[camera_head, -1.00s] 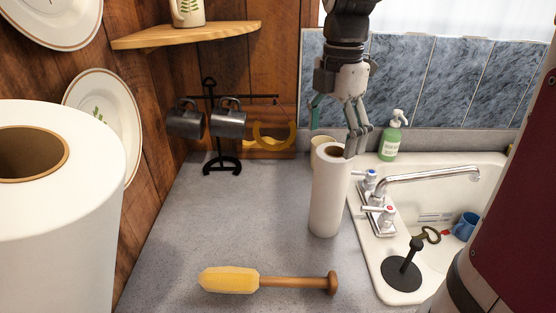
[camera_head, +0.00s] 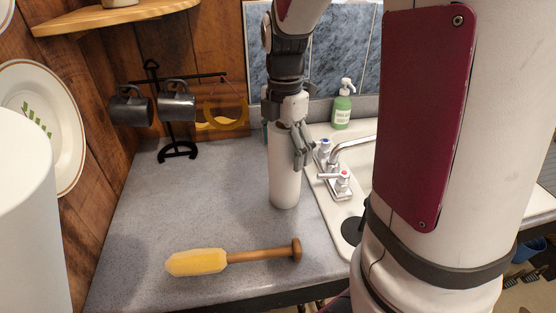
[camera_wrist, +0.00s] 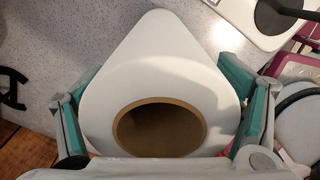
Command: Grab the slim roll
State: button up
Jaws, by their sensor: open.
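The slim roll (camera_head: 285,182) is a tall white paper roll standing upright on the grey counter, left of the sink. In the wrist view the slim roll (camera_wrist: 160,70) shows end-on, with its brown-rimmed core hole facing the camera. My gripper (camera_head: 287,148) has come down over its top from above. In the wrist view my open gripper (camera_wrist: 155,95) has one teal-padded finger on each side of the roll. The left finger lies close to the roll's side; I cannot tell whether either finger touches it. The roll's top is hidden by my gripper in the head view.
A much wider white roll (camera_head: 28,215) stands close at the left. A yellow-headed wooden-handled tool (camera_head: 235,258) lies in front of the slim roll. A mug rack (camera_head: 178,150), faucet (camera_head: 340,178) and green soap bottle (camera_head: 342,108) stand around. Counter left of the roll is clear.

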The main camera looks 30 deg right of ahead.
jog(key=c, duration=1.4)
